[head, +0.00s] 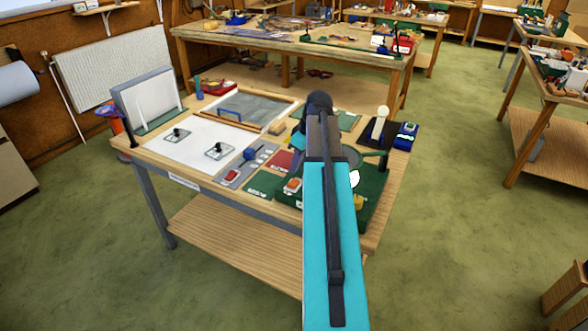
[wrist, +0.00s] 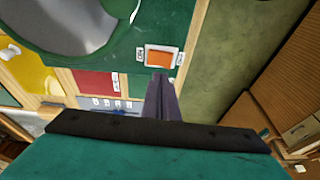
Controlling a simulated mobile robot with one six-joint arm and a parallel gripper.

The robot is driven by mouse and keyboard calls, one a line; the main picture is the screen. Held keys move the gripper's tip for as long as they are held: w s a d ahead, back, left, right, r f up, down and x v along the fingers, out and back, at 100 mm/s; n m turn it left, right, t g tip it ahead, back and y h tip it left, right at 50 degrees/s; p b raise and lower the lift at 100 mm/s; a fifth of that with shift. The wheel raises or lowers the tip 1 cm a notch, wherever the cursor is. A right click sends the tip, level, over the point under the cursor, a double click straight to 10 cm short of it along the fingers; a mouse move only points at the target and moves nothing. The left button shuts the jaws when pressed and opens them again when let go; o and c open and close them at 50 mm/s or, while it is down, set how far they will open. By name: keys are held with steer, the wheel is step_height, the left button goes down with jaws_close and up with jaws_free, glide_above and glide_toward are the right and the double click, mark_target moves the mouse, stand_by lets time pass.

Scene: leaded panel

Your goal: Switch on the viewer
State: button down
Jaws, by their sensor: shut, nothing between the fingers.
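An orange rocker switch (wrist: 160,58) in a white frame sits on a green plate (wrist: 120,62) in the wrist view, with a small label on either side. My gripper (wrist: 161,76) is shut and empty. Its tips show just below the switch's frame in the picture; I cannot tell if they touch it. A large grey round part (wrist: 75,25) on green lies at upper left. An orange switch (head: 292,186) shows left of the arm. I cannot tell which part is the viewer.
Green floor is open to the right.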

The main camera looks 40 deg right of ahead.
steer(key=d+b+v, duration=0.1)
steer(key=b+v, duration=0.2)
steer(key=v, duration=0.6)
steer(key=shift+w+d, duration=0.15)
steer(key=shift+d, duration=0.1)
stand_by(0.4)
